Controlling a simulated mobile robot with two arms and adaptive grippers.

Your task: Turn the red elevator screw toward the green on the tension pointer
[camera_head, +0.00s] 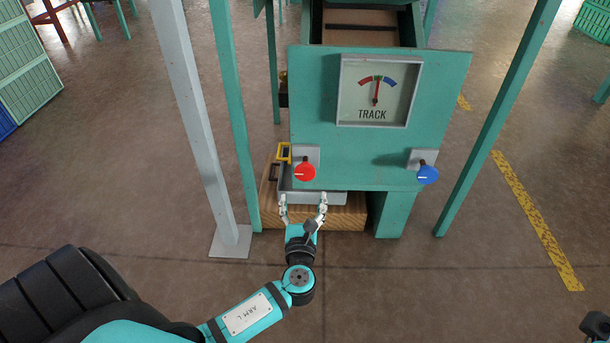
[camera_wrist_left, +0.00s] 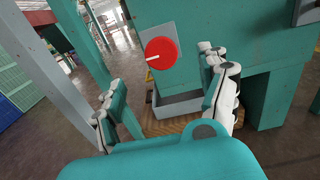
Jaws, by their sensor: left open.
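The red elevator screw (camera_head: 305,172) is a round knob with a white mark, on a grey plate at the lower left of the teal panel (camera_head: 340,150). It also shows in the left wrist view (camera_wrist_left: 161,53), beyond and between my fingers. The tension gauge (camera_head: 375,95), marked TRACK, has red, green and blue arcs; its pointer (camera_head: 377,92) stands nearly upright, by the narrow green part. My left gripper (camera_head: 304,198) is open and empty, just below and in front of the red screw, apart from it. Of my right arm, only a small part shows at the lower right edge.
A blue knob (camera_head: 428,174) is at the panel's lower right. A grey tray (camera_head: 328,197) and a wooden block (camera_head: 346,213) lie below the panel. A grey post (camera_head: 187,110) and teal legs (camera_head: 500,115) flank the machine. The floor in front is clear.

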